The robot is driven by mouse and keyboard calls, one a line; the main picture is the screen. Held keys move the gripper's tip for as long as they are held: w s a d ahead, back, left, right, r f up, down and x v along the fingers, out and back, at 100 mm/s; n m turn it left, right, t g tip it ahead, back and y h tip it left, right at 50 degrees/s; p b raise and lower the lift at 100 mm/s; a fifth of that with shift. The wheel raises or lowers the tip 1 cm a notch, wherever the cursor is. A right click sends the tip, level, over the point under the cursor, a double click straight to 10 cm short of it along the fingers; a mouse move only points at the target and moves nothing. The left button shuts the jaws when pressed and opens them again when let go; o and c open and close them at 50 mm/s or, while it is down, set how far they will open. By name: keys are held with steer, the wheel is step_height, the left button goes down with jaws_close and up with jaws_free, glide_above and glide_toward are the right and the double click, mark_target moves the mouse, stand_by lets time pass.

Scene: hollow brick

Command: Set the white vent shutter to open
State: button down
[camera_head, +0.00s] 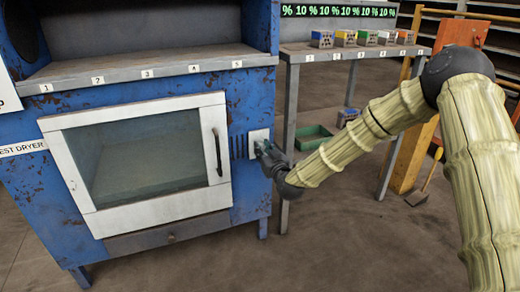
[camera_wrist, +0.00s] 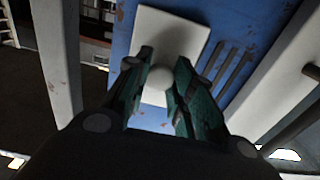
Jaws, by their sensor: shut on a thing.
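The white vent shutter (camera_head: 258,136) is a small plate on the blue front of the dryer, right of the glass door, beside dark vertical slots. In the wrist view the white shutter plate (camera_wrist: 180,32) lies straight ahead, with a round white knob (camera_wrist: 160,77) standing out from it. My gripper (camera_head: 262,148) is at the plate. In the wrist view the green-padded fingers of my gripper (camera_wrist: 160,85) stand on both sides of the knob and are closed on it. Some dark slots (camera_wrist: 232,68) show uncovered to the right of the plate. The fingers hide part of the plate.
The dryer door (camera_head: 145,160) is shut, with a dark handle (camera_head: 217,152) just left of the shutter. A grey table (camera_head: 350,52) with several small blocks stands to the right. A green tray (camera_head: 313,136) lies on the floor behind my gripper.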

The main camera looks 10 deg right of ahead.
steer(key=shift+w+d, duration=0.1)
steer(key=shift+d, duration=0.3)
steer(key=c, duration=1.2)
jaws_free()
steer(key=shift+d, duration=0.2)
steer(key=shift+a, duration=0.15)
steer(key=v, duration=1.2)
